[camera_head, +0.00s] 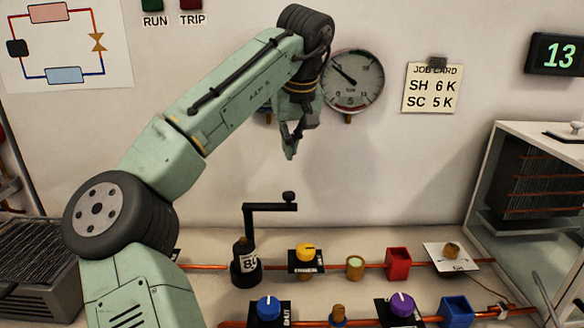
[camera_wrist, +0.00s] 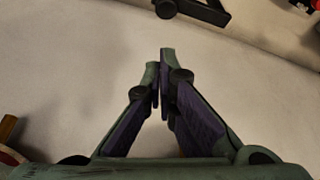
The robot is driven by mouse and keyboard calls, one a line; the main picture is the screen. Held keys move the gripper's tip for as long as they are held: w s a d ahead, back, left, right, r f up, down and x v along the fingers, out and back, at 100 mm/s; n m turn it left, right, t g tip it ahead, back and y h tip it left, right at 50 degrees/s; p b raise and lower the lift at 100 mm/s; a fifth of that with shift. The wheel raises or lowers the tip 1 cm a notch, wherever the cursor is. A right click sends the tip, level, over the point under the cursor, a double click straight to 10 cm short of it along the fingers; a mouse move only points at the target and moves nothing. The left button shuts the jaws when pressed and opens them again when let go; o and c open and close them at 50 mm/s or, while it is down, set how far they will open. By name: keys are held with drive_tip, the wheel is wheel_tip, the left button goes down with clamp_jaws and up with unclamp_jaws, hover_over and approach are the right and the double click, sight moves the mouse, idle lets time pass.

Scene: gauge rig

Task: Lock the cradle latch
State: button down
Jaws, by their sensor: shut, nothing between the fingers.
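My gripper (camera_head: 290,150) hangs in front of the wall, just below and left of the round gauge, high above the bench. Its fingertips are together and empty in the wrist view (camera_wrist: 161,58). No part is clearly recognisable as the cradle latch. A black post with a white tag (camera_head: 247,262) stands on the bench below my gripper. A black arm (camera_head: 270,207) extends right from the post's top and ends in an upright knob (camera_head: 289,197). Part of a black arm with a round knob (camera_wrist: 166,8) shows at the top of the wrist view.
Copper pipes (camera_head: 378,265) run along the bench with a yellow knob (camera_head: 305,252), red block (camera_head: 398,262), blue knob (camera_head: 268,308), purple knob (camera_head: 402,304) and blue block (camera_head: 456,309). A cabinet (camera_head: 540,185) stands right. The gauge (camera_head: 353,80) hangs on the wall.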

drive_tip(key=shift+s+a+f+g, duration=0.1)
drive_tip(key=shift+f+g, duration=0.05)
drive_tip(key=shift+g, duration=0.15)
drive_tip(key=shift+s, duration=0.15)
drive_tip(key=d+p+x, duration=0.1)
drive_tip(key=p+x, duration=0.1)
drive_tip(key=x, duration=0.7)
drive_tip(key=shift+w+a+f, duration=0.25)
drive_tip(key=shift+a+f, duration=0.15)
drive_tip(key=shift+a, duration=0.1)
